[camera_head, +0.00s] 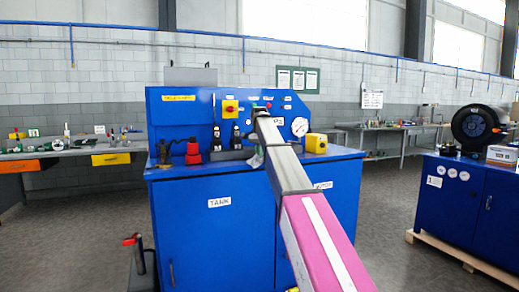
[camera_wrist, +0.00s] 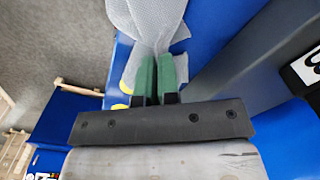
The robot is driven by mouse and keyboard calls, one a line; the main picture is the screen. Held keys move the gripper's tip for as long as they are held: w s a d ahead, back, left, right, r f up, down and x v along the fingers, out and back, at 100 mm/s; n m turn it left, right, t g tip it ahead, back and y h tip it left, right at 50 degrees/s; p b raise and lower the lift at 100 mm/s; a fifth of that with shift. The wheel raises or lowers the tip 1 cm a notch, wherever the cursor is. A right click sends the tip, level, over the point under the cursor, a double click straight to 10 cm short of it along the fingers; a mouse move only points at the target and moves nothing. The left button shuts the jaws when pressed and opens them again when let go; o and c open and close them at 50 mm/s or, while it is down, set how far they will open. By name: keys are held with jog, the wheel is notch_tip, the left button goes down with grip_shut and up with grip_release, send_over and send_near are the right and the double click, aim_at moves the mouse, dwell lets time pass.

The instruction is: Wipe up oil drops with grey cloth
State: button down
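The grey cloth (camera_wrist: 140,22) is held between the green fingertips of my gripper (camera_wrist: 156,58) in the wrist view. The fingers are close together, and the cloth spreads beyond them and to their left. In the head view a small grey piece of the cloth (camera_head: 257,159) shows beside my arm, over the blue bench top. My arm hides the fingers there, and the drops cannot be made out.
The blue bench (camera_head: 220,225) carries a panel with a gauge (camera_head: 300,127), a yellow box (camera_head: 316,143), a red-topped item (camera_head: 193,152) and black-handled levers (camera_head: 235,137). A second blue cabinet (camera_head: 465,200) stands on a pallet at right. Open floor lies between them.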

jog(key=shift+c, duration=1.4)
grip_release()
jog(key=shift+f, duration=0.1)
jog(key=shift+f, duration=0.9)
grip_shut()
jog(key=shift+s+a, duration=0.1)
jog(key=shift+s, duration=0.05)
